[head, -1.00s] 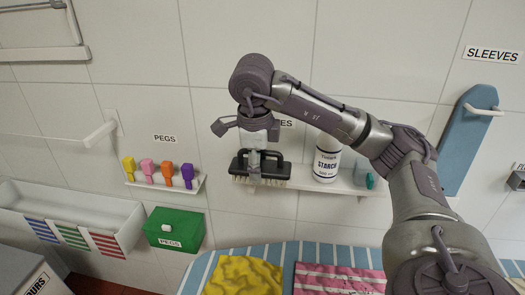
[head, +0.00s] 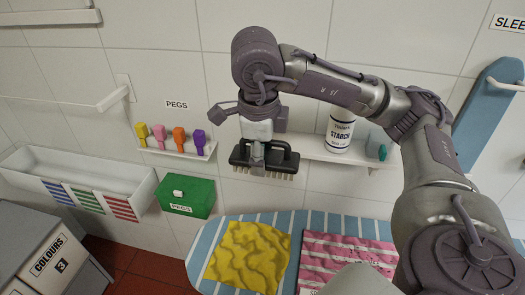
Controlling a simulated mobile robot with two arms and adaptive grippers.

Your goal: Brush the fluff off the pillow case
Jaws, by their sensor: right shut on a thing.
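A black brush (head: 264,158) with pale bristles pointing down is in my right gripper (head: 257,152), which is shut on its handle. The brush is at the left end of the wall shelf; I cannot tell whether it touches it. Below, on a blue and white striped board (head: 208,250), lie a wrinkled yellow cloth (head: 246,258) and a pink cloth (head: 340,252) with pale stripes and small pale marks. I cannot tell which is the pillow case or whether the marks are fluff. The pink cloth is partly hidden at the bottom. My left gripper is out of view.
A starch bottle (head: 340,130) and a teal item (head: 378,151) stand on the wall shelf (head: 312,152). Several coloured pegs (head: 179,140), a green pegs box (head: 187,197) and a white trough (head: 90,177) are at left. A blue sleeve board (head: 484,110) hangs at right.

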